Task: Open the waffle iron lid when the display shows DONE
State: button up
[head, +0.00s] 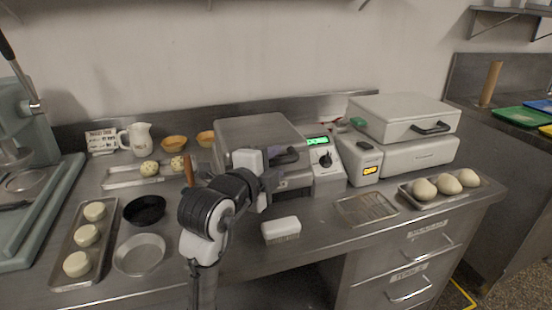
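A grey appliance with a flat closed lid (254,132) stands at the back middle of the counter. A dark handle (287,156) shows at its front. The control panel on its right has a black knob and a lit green display (318,141), its text too small to read surely. A second, paler closed appliance (403,116) with a black handle stands to the right, beside a box with an orange display (370,170). I cannot tell which is the waffle iron. My gripper (272,170) is in front of the grey appliance, close to its handle; its fingers and any contact are unclear.
Dough balls sit on a right tray (405,195). Black (145,210) and silver (140,268) pans and a tray of dough rounds (57,262) are left. Bare counter shows around the brush.

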jog(key=shift+w+d+f, duration=0.15)
jog(key=shift+w+d, duration=0.15)
jog(key=shift+w, duration=0.3)
grip_shut()
